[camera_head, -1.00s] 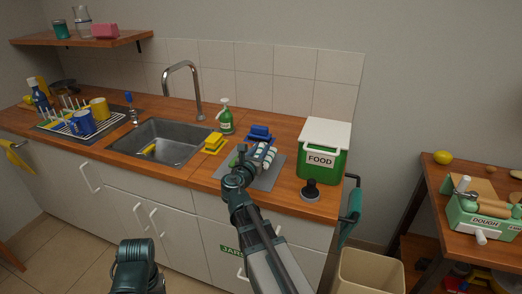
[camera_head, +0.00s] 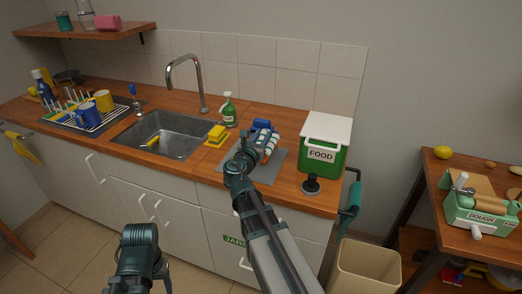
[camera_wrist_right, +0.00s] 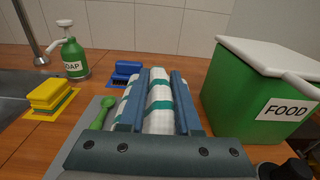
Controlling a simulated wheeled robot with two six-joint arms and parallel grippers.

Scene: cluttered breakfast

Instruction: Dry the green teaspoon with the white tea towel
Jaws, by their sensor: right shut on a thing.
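The white tea towel (camera_wrist_right: 159,98), rolled and with green stripes, lies over the grey mat; it also shows in the head view (camera_head: 270,147). My right gripper (camera_wrist_right: 160,78) is shut on it, with one blue finger along each side. The green teaspoon (camera_wrist_right: 103,112) lies on the mat just left of the gripper, apart from the towel. Its lower part is hidden behind the gripper, and my arm largely hides it in the head view. My left arm shows at the bottom of the head view, but its gripper is not seen.
The grey mat (camera_head: 267,176) lies between yellow sponges (camera_head: 216,133) and the green food bin (camera_head: 322,160). The soap bottle (camera_head: 228,110) and sink (camera_head: 165,135) are to the left. A black knob-like thing (camera_head: 311,184) stands at the front edge.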

